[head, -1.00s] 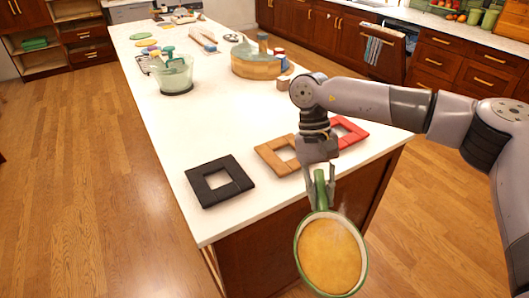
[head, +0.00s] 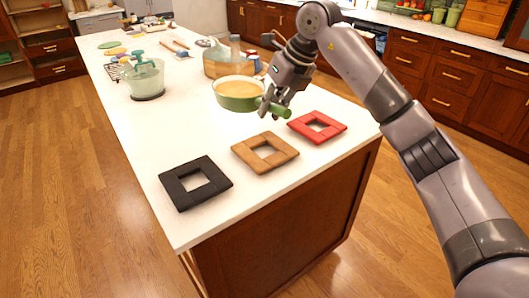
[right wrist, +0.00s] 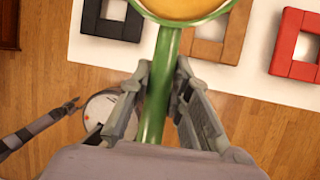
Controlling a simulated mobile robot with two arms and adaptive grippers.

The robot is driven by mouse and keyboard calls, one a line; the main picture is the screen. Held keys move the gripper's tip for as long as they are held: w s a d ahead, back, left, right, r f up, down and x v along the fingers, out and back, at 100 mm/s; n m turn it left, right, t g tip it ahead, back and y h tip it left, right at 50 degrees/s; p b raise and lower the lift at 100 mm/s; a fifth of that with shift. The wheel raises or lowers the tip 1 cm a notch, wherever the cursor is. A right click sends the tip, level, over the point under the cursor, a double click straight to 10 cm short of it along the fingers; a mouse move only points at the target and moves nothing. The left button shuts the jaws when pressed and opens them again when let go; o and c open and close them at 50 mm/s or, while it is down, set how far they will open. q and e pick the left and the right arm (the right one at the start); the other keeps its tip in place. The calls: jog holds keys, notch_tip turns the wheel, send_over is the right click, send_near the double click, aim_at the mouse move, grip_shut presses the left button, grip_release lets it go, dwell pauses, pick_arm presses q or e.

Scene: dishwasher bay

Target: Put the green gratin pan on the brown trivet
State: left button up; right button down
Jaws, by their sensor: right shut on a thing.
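The green gratin pan (head: 237,95), with a yellow-tan inside, is held up level above the white counter, behind the brown trivet in the head view. My right gripper (head: 273,107) is shut on its green handle (right wrist: 158,90), which runs between both fingers in the right wrist view. The pan's near rim (right wrist: 185,15) shows at the top there. The brown trivet (head: 250,158), a square frame with an open middle, lies bare on the counter between two others. It also shows in the right wrist view (right wrist: 232,35), partly behind the pan. My left gripper is not seen.
A black trivet (head: 175,188) lies to the left of the brown one and a red trivet (head: 334,131) to the right. Behind stand a wooden round container (head: 215,68) and a clear bowl (head: 147,80) with a green-handled thing. The counter's front edge is close to the trivets.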

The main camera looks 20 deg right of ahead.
jog(key=f+m+p, duration=0.1)
jog(key=f, duration=0.5)
jog(key=w+d+f+m+h+p, duration=0.1)
jog(key=f+m, duration=0.1)
jog(key=f, duration=0.4)
jog(key=d+f+m+t+p, duration=0.1)
jog(key=f, duration=0.6)
jog(key=shift+w+d+h, duration=0.25)
jog(key=shift+h, duration=0.05)
jog(key=c, duration=1.9)
grip_release()
jog(key=shift+s+f, duration=0.1)
jog(key=shift+f, duration=0.15)
jog(key=o, duration=0.4)
jog(key=shift+r, duration=0.1)
jog(key=b+v, duration=0.2)
jog(key=v, duration=1)
